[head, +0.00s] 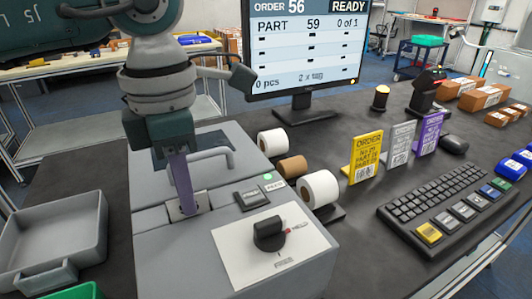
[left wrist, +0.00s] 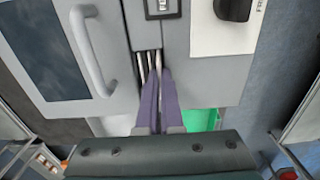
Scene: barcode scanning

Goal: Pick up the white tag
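My left gripper (head: 184,205) points down at a small pale recess (head: 174,215) in the top of a grey machine. In the left wrist view its two purple fingers (left wrist: 158,72) are close together, with a narrow gap between the tips. Thin whitish strips (left wrist: 141,65) stand in the slot at the fingertips. They may be the edge of the white tag, but I cannot tell, nor whether the fingers hold one. My right gripper is not in view.
The grey machine (head: 235,277) has a black knob (head: 269,233) and a handle (head: 205,160). A grey tray (head: 50,235) stands to the left. Paper rolls (head: 320,188), upright order cards (head: 366,157), a keyboard (head: 435,208) and a monitor (head: 305,50) stand to the right and behind.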

